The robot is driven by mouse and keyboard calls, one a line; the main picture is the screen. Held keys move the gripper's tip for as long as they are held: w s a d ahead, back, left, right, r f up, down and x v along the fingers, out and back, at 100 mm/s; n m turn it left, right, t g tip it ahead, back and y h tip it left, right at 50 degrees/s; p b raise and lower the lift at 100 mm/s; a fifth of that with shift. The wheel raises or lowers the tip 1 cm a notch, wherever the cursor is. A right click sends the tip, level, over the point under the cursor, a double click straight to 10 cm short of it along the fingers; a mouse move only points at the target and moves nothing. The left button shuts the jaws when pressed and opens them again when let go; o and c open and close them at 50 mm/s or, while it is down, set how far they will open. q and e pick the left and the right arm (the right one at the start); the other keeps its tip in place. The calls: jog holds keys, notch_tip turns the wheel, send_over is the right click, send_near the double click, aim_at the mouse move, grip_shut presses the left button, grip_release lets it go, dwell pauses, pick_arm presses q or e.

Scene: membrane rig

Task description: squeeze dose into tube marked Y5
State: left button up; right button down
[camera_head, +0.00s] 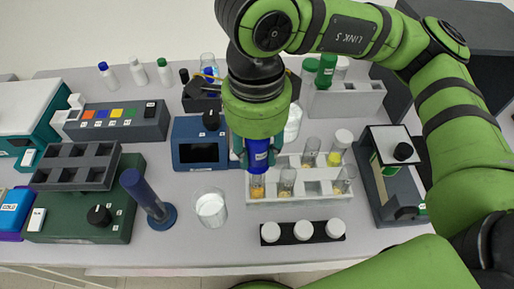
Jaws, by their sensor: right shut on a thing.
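My right gripper (258,145) points down in the middle of the head view and is shut on a blue object (257,160), probably a dropper or small bottle. The lower end of the blue object is right above the front-left tube (257,188), and I cannot tell whether they touch. This tube has an amber content and stands in the white rack (315,200). Other tubes in the rack include one in the front middle (287,182), one at front right (344,178) and one behind (310,152). The tube marks are too small to read, so I cannot tell which is Y5.
A glass beaker (211,210) and a dark blue post on a base (147,198) stand left of the rack. A black strip with white caps (302,232) lies in front. A dark device (394,175) stands right. A blue box with a screen (199,143) is behind left.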

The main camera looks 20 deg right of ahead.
jog(key=shift+r+p, duration=1.85)
jog(key=shift+r, duration=2.2)
jog(key=shift+f, duration=0.1)
